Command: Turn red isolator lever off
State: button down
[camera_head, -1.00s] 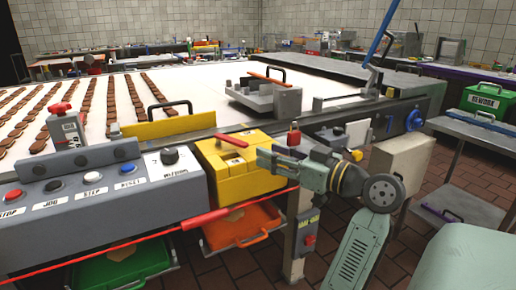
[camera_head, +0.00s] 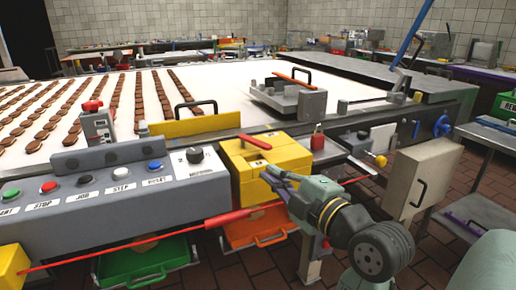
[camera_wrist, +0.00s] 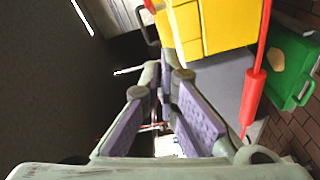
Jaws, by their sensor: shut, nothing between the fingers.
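The red isolator lever (camera_head: 255,141) lies across the top of the yellow box (camera_head: 244,180) at the right end of the control panel. My gripper (camera_head: 270,173) is shut and empty, in front of the box's right part and below the lever. In the wrist view, my gripper's fingertips (camera_wrist: 166,68) meet just beside the yellow box (camera_wrist: 228,25). I cannot tell whether they touch it. A small red piece at the top edge of the wrist view may be the lever's end. Most of the lever is out of that view.
A red pull cord with a red sleeve (camera_head: 230,221) runs along the panel front, below the box. The grey panel (camera_head: 105,197) with several buttons is at the left. An orange tray (camera_head: 262,229) and a green tray (camera_head: 145,257) sit below. A red padlock (camera_head: 317,138) stands right of the box.

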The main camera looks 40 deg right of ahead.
aim_at(258, 163)
jog(key=w+n+p, duration=0.1)
jog(key=w, duration=0.2)
jog(key=w+d+n+p, duration=0.1)
jog(key=w+p, duration=0.1)
jog(key=w, duration=0.1)
jog(key=w+d+n+p, duration=0.1)
jog(key=w, duration=0.2)
jog(key=shift+w+d+r+h, duration=0.15)
jog(key=shift+w+r+h, duration=0.15)
jog(key=shift+w+h, duration=0.1)
jog(key=shift+d+f+p, duration=0.15)
jog(key=shift+d+p, duration=0.2)
jog(key=shift+d, duration=0.1)
jog(key=shift+d+b, duration=0.1)
jog(key=shift+b, duration=0.25)
jog(key=shift+d+n+y+b, duration=0.2)
jog(key=shift+n+y+b, duration=0.25)
jog(key=shift+y, duration=0.25)
